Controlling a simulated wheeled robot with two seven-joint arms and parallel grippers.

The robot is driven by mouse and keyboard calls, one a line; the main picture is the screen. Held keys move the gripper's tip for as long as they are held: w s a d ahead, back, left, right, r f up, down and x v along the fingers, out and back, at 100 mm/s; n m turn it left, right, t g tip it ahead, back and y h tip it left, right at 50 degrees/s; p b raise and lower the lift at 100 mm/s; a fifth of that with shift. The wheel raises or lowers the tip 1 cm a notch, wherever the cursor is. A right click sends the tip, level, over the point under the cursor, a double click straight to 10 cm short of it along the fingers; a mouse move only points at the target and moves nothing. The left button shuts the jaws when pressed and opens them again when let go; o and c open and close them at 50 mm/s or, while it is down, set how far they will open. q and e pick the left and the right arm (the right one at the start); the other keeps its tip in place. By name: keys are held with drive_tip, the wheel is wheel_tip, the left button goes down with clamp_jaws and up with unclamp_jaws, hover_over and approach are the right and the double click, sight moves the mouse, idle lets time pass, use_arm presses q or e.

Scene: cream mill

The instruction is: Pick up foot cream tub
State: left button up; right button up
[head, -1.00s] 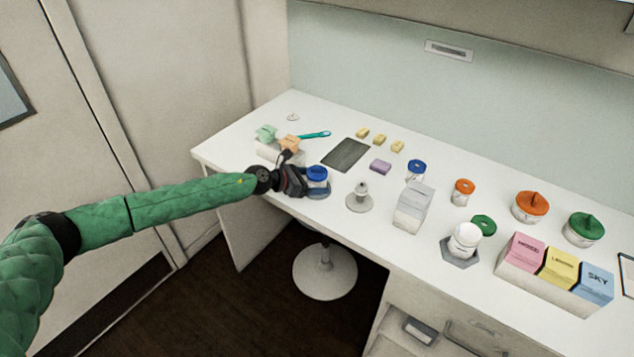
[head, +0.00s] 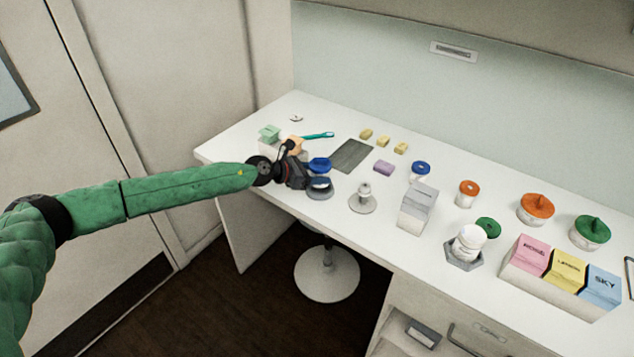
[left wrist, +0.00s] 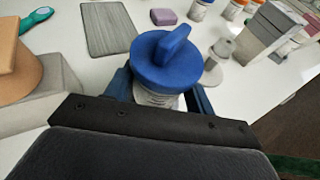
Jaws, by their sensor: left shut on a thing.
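The tub in hand has a blue lid (head: 319,164) with a raised grip bar. In the left wrist view the blue lid (left wrist: 165,62) covers most of the tub, and a strip of its white body (left wrist: 154,98) shows below. I cannot read a label on it. My left gripper (head: 305,174) is shut on this tub, its dark blue fingers on either side of the body. The tub appears upright, just above a round grey stand (head: 320,193) on the table. My right gripper is not in view.
On the white table (head: 355,225) stand a grey plate (head: 352,155), a small knobbed stand (head: 363,198), a grey box (head: 417,207), and orange-lidded (head: 536,207) and green-lidded (head: 590,232) tubs. An orange piece (left wrist: 18,60) on a grey block is close left of the gripper.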

sight(321, 169)
use_arm(q)
drive_tip(key=d+r, duration=0.1)
drive_tip(key=s+d+r, duration=0.1)
drive_tip(key=shift+s+d+r, duration=0.2)
drive_tip(key=shift+d+r, duration=0.1)
drive_tip(key=shift+r, duration=0.1)
drive_tip(key=s+d+r+p, duration=0.1)
drive_tip(key=s+d+r, duration=0.3)
drive_tip(key=d, duration=0.3)
drive_tip(key=shift+s+d+r, duration=0.2)
drive_tip(key=shift+s+r, duration=0.05)
drive_tip(key=shift+r, duration=0.15)
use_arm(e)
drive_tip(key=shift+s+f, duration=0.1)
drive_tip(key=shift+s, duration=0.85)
